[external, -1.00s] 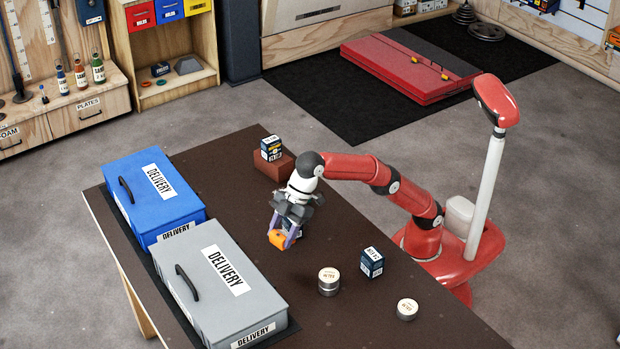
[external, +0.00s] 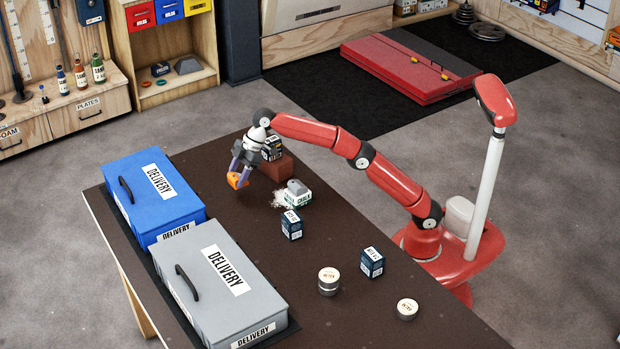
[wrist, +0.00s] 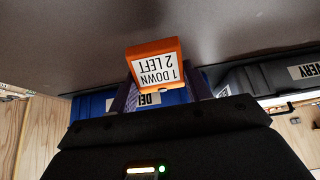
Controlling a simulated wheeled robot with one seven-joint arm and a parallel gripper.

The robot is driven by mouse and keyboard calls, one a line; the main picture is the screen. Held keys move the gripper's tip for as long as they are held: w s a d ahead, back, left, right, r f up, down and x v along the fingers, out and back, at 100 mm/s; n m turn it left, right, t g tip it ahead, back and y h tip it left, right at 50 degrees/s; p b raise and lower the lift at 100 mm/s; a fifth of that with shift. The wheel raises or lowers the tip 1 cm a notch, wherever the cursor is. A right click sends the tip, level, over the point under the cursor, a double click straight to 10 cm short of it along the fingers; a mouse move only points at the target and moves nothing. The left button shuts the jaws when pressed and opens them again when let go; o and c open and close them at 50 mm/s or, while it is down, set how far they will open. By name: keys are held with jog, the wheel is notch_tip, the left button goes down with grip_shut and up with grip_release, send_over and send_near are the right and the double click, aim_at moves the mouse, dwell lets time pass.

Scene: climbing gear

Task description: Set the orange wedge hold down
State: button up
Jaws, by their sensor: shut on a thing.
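The orange wedge hold (external: 236,181) is between the fingers of my gripper (external: 239,172), over the far part of the dark table (external: 225,228). In the wrist view the hold (wrist: 156,62) shows a white label reading "1 DOWN 2 LEFT", with a purple finger on each side. My gripper is shut on it. The hold appears to be above the tabletop; I cannot tell how high.
A red-brown block (external: 277,168) with a dark box (external: 272,147) is just right of my gripper. A chalk tub (external: 297,193) with spilled white powder is nearby. The blue delivery box (external: 155,195) and grey delivery box (external: 222,285) line the left edge. Small boxes and round tins stand to the right.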

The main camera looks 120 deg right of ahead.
aim_at(239, 194)
jog(key=shift+f+b, duration=0.8)
jog(key=shift+f, duration=1.35)
jog(key=shift+f, duration=0.1)
jog(key=o, duration=1)
jog(key=shift+c, duration=0.2)
jog(key=shift+s+r, duration=0.1)
jog(key=shift+r, duration=0.2)
jog(key=p+v, duration=0.2)
jog(key=v, duration=0.9)
jog(key=shift+s+r, duration=0.2)
jog(key=shift+r, duration=0.05)
